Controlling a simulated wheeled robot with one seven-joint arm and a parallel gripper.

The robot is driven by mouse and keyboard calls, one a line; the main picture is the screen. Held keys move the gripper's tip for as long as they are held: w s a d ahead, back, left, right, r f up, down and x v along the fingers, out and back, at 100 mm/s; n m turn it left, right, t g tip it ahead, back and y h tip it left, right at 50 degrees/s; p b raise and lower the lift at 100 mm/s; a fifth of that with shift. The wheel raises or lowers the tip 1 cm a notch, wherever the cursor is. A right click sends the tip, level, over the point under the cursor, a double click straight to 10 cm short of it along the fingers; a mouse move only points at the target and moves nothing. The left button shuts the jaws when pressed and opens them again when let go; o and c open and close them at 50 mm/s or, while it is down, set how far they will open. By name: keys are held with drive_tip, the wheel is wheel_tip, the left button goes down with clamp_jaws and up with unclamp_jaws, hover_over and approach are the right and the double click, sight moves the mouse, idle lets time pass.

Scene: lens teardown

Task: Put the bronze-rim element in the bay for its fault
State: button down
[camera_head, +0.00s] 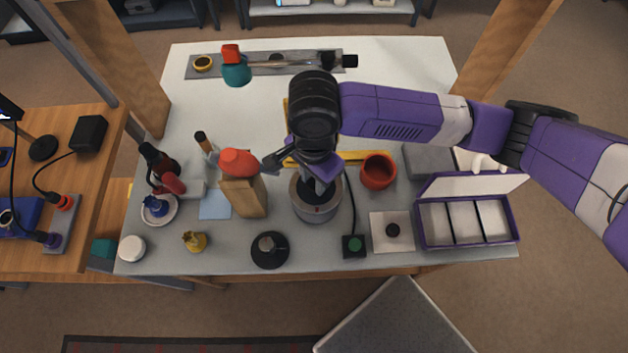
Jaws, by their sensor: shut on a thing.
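My gripper (322,182) is over the round grey pot-like device (317,211) at the middle front of the table. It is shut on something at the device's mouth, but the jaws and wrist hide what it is. I cannot make out a bronze rim there. A gold-coloured ring (203,63) lies at the left end of the grey rail at the back; I cannot tell whether it is a lens element. The purple-edged tray (466,246) at the right front has three pale bays, which look empty, and a raised lid.
A red-orange cup (378,171) stands close right of the device. A wooden block (243,195) stands to its left. A dark round base (270,250), a green-button box (353,245) and a white pad (391,232) line the front. The back right of the table is clear.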

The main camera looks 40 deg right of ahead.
sight(314, 184)
drive_tip(key=shift+r, duration=0.1)
wheel_tip(314, 184, up, 20)
drive_tip(key=p, duration=0.2)
idle(0.5)
